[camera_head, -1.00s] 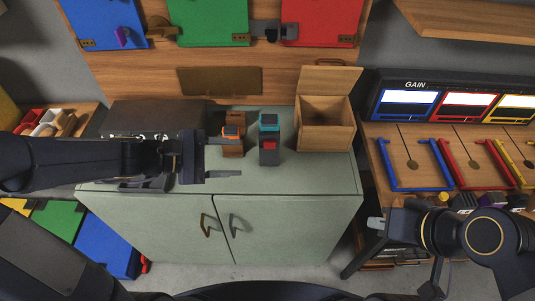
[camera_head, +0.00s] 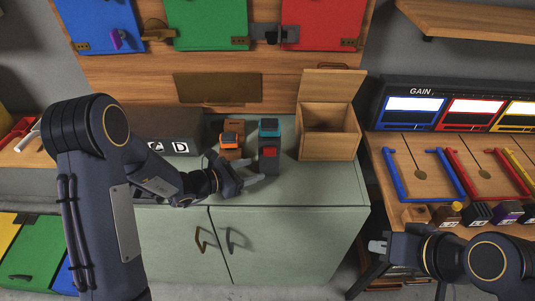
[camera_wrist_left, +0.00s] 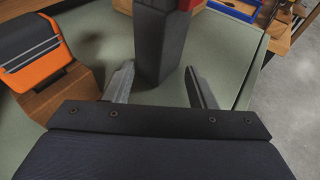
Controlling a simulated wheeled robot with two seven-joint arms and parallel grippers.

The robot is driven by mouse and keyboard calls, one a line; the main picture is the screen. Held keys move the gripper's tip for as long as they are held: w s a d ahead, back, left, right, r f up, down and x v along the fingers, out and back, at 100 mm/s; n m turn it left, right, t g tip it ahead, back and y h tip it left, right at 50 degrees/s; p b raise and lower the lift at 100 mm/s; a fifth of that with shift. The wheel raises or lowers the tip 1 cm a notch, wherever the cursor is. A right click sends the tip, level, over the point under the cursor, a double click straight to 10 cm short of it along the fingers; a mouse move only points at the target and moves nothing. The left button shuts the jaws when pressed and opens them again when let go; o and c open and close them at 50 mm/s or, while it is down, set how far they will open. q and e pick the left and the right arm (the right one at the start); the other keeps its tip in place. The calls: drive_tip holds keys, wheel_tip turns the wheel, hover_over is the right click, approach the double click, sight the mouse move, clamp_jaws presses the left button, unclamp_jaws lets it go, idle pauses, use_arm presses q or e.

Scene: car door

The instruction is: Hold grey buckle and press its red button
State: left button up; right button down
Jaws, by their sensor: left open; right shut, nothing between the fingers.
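The grey buckle (camera_head: 269,164) stands upright on the cabinet top. Its red button (camera_head: 270,152) faces forward near its top. In the left wrist view the buckle (camera_wrist_left: 160,45) is a dark grey block just ahead of my fingers, with a bit of the red button (camera_wrist_left: 188,4) at the top edge. My left gripper (camera_head: 254,170) is open and low beside the buckle's left front. In the left wrist view the open left gripper (camera_wrist_left: 162,86) has one finger on each side of the buckle's lower part; contact is unclear. My right gripper (camera_head: 378,246) is shut and empty at lower right.
A teal-topped device (camera_head: 269,127) is behind the buckle. An open wooden box (camera_head: 328,140) stands to the right. The cabinet top (camera_head: 305,178) is clear in front.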

sight(266, 166)
use_arm(q)
drive_tip(key=b+x, duration=0.2)
drive_tip(key=x, duration=0.2)
drive_tip(key=shift+w+d+f, duration=0.2)
drive_tip(key=shift+d+f, duration=0.1)
drive_tip(key=shift+w+d+b, duration=0.35)
drive_tip(key=shift+w+d, duration=0.05)
drive_tip(key=shift+d, duration=0.15)
clamp_jaws()
drive_tip(key=c, duration=1.1)
unclamp_jaws()
